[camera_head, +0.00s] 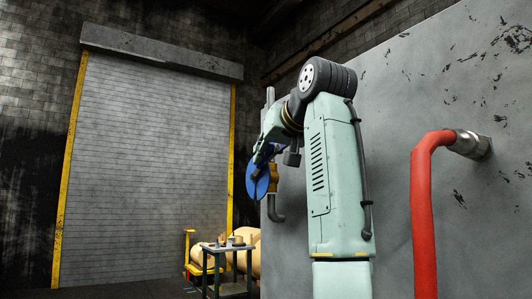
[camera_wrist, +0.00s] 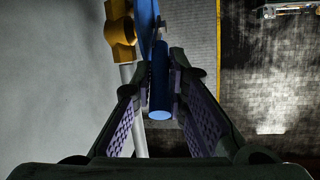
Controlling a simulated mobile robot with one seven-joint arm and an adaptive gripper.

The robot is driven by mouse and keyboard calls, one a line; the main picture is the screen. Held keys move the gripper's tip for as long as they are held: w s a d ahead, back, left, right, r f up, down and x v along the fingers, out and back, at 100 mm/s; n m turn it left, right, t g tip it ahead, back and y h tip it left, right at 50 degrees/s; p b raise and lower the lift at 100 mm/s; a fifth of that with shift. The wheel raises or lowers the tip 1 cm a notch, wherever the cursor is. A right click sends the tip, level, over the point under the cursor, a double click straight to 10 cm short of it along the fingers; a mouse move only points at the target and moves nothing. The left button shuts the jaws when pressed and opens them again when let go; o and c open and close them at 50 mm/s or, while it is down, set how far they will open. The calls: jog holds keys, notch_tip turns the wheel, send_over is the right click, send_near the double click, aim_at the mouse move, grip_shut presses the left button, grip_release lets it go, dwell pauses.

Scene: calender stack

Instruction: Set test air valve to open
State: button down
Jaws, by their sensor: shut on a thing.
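The test air valve has a brass-yellow body (camera_head: 273,178) on a grey pipe beside the large grey panel. Its blue wheel (camera_head: 257,182) stands upright, seen nearly from the side in the head view. In the wrist view the valve body (camera_wrist: 120,32) is at the upper left, with the wheel edge-on (camera_wrist: 146,22) beside it. A blue cylindrical handle (camera_wrist: 159,92) points toward the wrist camera. My gripper (camera_wrist: 160,75) is shut on this handle, one finger on each side. In the head view my arm partly hides the fingers and the valve's top.
The grey panel (camera_head: 400,90) fills the right side, close behind my arm. A red hose (camera_head: 424,210) bends out from a metal fitting (camera_head: 470,145) on it. A small table (camera_head: 228,253) and a yellow cart (camera_head: 190,262) stand at the back near a roller door (camera_head: 150,160).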

jog(key=c, duration=1.6)
grip_release()
jog(key=f+v, duration=0.1)
jog(key=v, duration=0.3)
jog(key=f+v, duration=0.1)
jog(key=v, duration=0.3)
jog(key=f+v, duration=0.1)
jog(key=v, duration=0.3)
jog(key=shift+s+d, duration=0.4)
jog(key=shift+s, duration=0.25)
